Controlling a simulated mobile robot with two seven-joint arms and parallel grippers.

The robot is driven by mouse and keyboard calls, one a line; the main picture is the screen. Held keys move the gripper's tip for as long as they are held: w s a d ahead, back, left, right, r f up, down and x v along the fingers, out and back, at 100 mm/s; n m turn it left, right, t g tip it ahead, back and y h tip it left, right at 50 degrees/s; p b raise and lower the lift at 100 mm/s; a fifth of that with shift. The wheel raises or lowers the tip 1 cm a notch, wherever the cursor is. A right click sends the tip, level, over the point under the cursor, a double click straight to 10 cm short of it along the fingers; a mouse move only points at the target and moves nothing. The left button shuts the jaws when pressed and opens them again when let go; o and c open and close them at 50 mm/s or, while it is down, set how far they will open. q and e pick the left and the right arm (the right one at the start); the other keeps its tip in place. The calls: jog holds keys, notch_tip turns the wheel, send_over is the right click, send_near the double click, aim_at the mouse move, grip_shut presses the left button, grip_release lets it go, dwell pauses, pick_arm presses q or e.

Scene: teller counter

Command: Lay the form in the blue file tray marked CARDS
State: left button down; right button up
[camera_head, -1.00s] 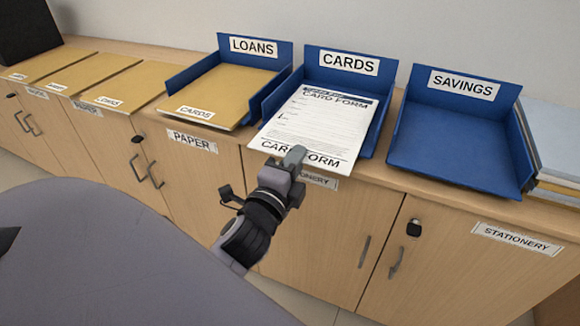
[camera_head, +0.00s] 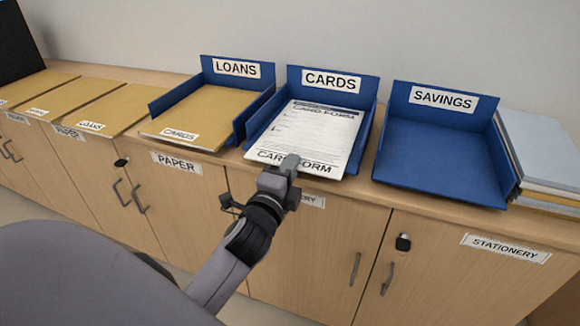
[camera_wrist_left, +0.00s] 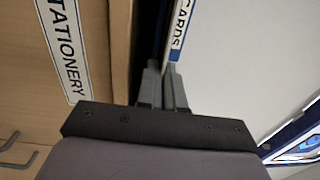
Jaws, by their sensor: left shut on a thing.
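The white card form (camera_head: 312,134) lies over the open front and floor of the blue CARDS tray (camera_head: 365,131), its lettering facing up. Its near edge is at the tray's front. My left gripper (camera_head: 289,164) is shut on that near edge, at the "CARD FORM" lettering. In the left wrist view the form (camera_wrist_left: 240,60) fills the right side, with the fingers (camera_wrist_left: 163,90) at its edge. I cannot tell whether the form's underside touches the tray floor. My right gripper is not in view.
The LOANS tray (camera_head: 262,105) on the left holds a tan CARDS folder (camera_head: 195,115). The SAVINGS tray (camera_head: 440,160) on the right is empty. Papers and folders (camera_head: 540,150) are stacked at the far right. Cupboard doors (camera_head: 310,250) stand below the counter.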

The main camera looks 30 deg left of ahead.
pick_arm(q)
jog(key=c, duration=1.2)
grip_release()
jog(key=shift+v, duration=3.6)
jog(key=s+d+f+n+g+h+p, duration=0.1)
jog(key=s+d+f+n+g+h, duration=0.45)
jog(key=f, duration=0.55)
jog(key=s+d+f+n+g+h, duration=0.2)
jog(key=s+d+f+n, duration=0.2)
jog(key=s+f+n, duration=0.55)
jog(key=r+p, duration=0.4)
jog(key=p, duration=0.1)
jog(key=w+a+r+m+p, duration=0.1)
jog(key=r+p, duration=0.4)
jog(key=p, duration=0.1)
jog(key=w+r+m+y+p, duration=0.1)
jog(key=r+p, duration=0.4)
jog(key=p, duration=0.1)
jog(key=shift+a, duration=0.15)
